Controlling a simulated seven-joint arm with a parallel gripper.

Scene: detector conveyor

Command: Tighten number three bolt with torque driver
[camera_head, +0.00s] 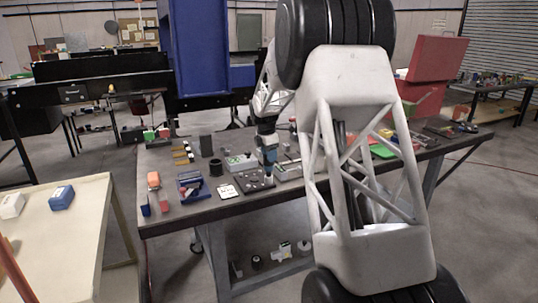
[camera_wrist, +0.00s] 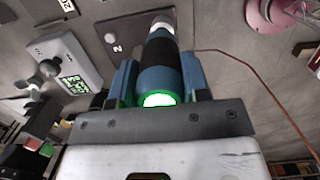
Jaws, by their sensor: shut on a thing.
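My gripper (camera_wrist: 158,82) is shut on the torque driver (camera_wrist: 155,50), a blue and black cylinder with a glowing green ring at its near end. The driver's far end reaches a pale round tip or bolt head; I cannot tell whether they touch. A label "2" (camera_wrist: 117,47) lies on the grey surface left of that end, with part of another label at the upper left. No number three label is readable. In the head view, my gripper (camera_head: 267,146) holds the driver upright over a dark plate (camera_head: 243,188) with several small round bolts on the workbench (camera_head: 200,212).
A blue holder (camera_head: 192,186), a white card (camera_head: 227,191) and a black cup (camera_head: 216,167) stand left of the plate. Grey boxes stand close behind and right. In the wrist view, a white box with a green code (camera_wrist: 72,75) is left, and a thin red cable (camera_wrist: 255,75) runs right.

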